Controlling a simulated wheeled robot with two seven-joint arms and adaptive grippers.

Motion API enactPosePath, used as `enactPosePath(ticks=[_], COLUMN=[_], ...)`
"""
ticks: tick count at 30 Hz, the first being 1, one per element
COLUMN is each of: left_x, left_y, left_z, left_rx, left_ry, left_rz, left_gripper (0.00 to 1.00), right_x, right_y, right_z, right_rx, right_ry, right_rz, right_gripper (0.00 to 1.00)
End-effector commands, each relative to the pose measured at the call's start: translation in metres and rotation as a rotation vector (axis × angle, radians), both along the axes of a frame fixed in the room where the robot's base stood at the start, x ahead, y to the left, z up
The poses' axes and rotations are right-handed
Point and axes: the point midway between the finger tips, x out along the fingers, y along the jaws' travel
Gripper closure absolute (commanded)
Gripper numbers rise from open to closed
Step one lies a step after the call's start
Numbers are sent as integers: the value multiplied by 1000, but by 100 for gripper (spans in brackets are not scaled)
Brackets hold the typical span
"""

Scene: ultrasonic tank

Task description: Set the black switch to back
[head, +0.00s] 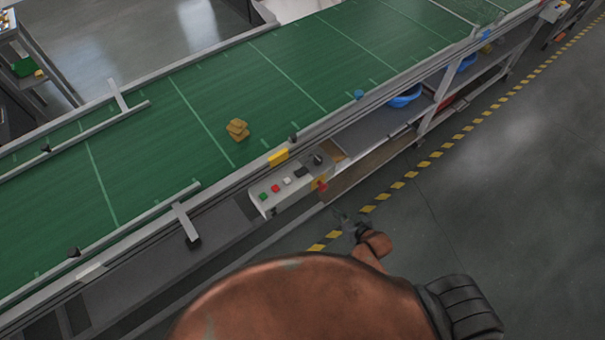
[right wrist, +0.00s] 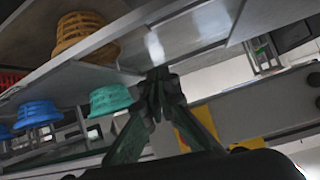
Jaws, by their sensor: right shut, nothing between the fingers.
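A grey control box (head: 283,193) is on the near side of the green conveyor in the head view. Its top has green, red and white buttons, a dark block-like part (head: 301,172) and a black knob (head: 317,160) at its right end. I cannot tell which dark part is the black switch, or its setting. My right gripper (head: 345,222) is shut and empty, below and right of the box, apart from it. In the right wrist view its fingertips (right wrist: 160,82) meet with nothing between them; the switch is not recognisable there. My left gripper is not in view.
A red button (head: 322,186) is on the box's right end. The conveyor (head: 210,90) carries a yellow-brown item (head: 237,129). A shelf below it holds a blue basket (head: 405,97). The right wrist view shows an orange basket (right wrist: 80,35) and a teal basket (right wrist: 110,99). The floor at right is clear.

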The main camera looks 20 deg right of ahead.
Motion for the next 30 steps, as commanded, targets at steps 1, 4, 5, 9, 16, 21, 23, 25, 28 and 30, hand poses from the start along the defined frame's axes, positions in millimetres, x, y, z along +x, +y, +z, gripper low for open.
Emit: enactPosePath(ticks=[1,4,5,9,16,21,23,25,28,30], left_x=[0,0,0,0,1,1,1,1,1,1], left_y=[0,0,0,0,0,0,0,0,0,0], left_z=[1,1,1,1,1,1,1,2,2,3], left_rx=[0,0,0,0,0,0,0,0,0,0], left_ry=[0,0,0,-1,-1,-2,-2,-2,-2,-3], left_rz=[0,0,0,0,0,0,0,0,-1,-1], left_gripper=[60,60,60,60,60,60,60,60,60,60], right_x=[11,21,22,21,18,18,19,21,29,39], right_y=[11,31,36,53,61,60,61,61,64,68], right_z=[46,119,137,197,222,221,221,221,219,217], right_rx=[24,66,75,112,126,126,126,125,126,127], right_ry=[-66,-166,-189,-269,-302,-302,-302,-303,-304,-305], right_rz=[22,61,72,110,127,126,126,125,125,125], right_gripper=[100,100,100,100,100,100,100,100,100,100])
